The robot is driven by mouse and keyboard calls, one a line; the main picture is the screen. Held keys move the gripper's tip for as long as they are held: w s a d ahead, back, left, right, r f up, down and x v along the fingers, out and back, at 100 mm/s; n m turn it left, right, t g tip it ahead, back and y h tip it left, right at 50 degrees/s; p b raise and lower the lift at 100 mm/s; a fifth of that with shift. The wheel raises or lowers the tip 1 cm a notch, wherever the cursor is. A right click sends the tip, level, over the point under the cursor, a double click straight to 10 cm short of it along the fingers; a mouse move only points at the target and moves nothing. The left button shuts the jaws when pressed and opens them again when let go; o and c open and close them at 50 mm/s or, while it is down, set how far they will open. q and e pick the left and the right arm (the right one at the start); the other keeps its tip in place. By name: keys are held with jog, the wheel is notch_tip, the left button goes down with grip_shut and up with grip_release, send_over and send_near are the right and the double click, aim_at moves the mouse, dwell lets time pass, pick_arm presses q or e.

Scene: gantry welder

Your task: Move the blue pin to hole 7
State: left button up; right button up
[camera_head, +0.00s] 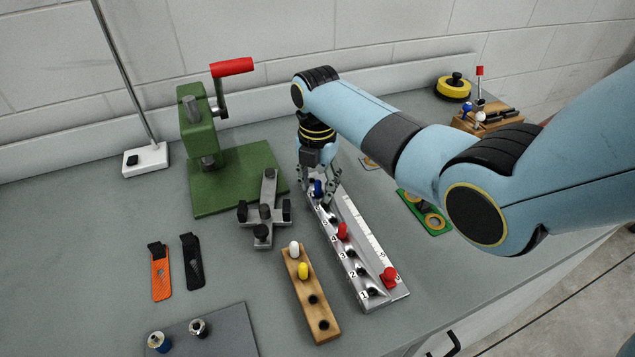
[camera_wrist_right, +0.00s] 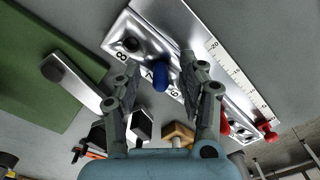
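The blue pin (camera_head: 318,188) stands upright near the far end of the metal numbered strip (camera_head: 373,303). In the right wrist view the blue pin (camera_wrist_right: 160,74) is beside the label 7 and appears to be at hole 7; its foot is partly hidden, so how deep it sits cannot be told. Hole 8 (camera_wrist_right: 131,43) is empty. My right gripper (camera_head: 322,190) is over the strip with its fingers spread on either side of the pin; gaps show between pin and fingertips in the wrist view (camera_wrist_right: 160,62). My left gripper is out of view.
A red pin (camera_head: 342,231) stands at hole 4; a red knob (camera_head: 389,275) is at the near end. A wooden block (camera_head: 322,328) with white and yellow pins, a dark-knobbed metal cross (camera_head: 264,213) and a green press (camera_head: 235,180) stand to the left.

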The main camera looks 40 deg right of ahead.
jog(key=shift+r, duration=0.2)
notch_tip(320, 180, up, 12)
jog(key=shift+f, duration=0.2)
jog(key=shift+s, duration=0.1)
